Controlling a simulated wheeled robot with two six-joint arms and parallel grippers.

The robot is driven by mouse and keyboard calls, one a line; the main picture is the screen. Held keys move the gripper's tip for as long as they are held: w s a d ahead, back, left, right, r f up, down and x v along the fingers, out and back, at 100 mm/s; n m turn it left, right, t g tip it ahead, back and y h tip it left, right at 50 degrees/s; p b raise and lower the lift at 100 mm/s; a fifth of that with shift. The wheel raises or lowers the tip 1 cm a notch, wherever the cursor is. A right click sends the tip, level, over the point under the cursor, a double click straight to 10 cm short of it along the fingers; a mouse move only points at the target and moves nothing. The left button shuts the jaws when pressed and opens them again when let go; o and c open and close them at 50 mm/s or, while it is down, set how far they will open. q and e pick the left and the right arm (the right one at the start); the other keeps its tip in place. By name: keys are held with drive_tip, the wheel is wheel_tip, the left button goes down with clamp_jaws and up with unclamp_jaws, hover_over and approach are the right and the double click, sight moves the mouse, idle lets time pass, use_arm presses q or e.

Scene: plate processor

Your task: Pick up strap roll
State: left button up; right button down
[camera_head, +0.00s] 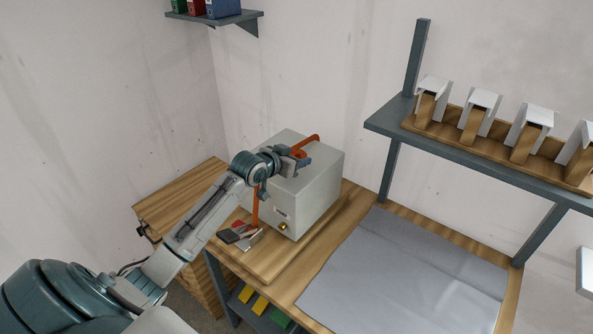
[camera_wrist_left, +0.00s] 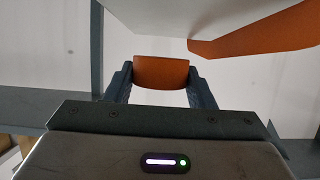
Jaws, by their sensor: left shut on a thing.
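My left gripper (camera_head: 297,160) is over the top of a grey box-shaped machine (camera_head: 318,187). In the left wrist view its two fingers are shut on an orange piece (camera_wrist_left: 161,72), seen end-on between the fingertips. Orange also shows in the head view just past the gripper, as a short bar (camera_head: 306,143). I cannot tell whether this orange piece is the strap roll or a part of the machine. A second, upright orange strip (camera_head: 255,207) shows at the machine's front left, partly behind my arm. My right gripper is not in view.
The machine stands on a wooden bench (camera_head: 349,196) with a large grey mat (camera_head: 405,275) to its right. Small dark, red and silver items (camera_head: 240,235) lie before it. A shelf (camera_head: 470,156) with several wooden holders (camera_head: 475,120) overhangs at right.

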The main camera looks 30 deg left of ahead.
use_arm(q)
drive_tip(key=s+a+r, duration=0.1)
drive_tip(key=s+a, duration=0.1)
drive_tip(key=s, duration=1.3)
drive_tip(key=shift+s, duration=0.25)
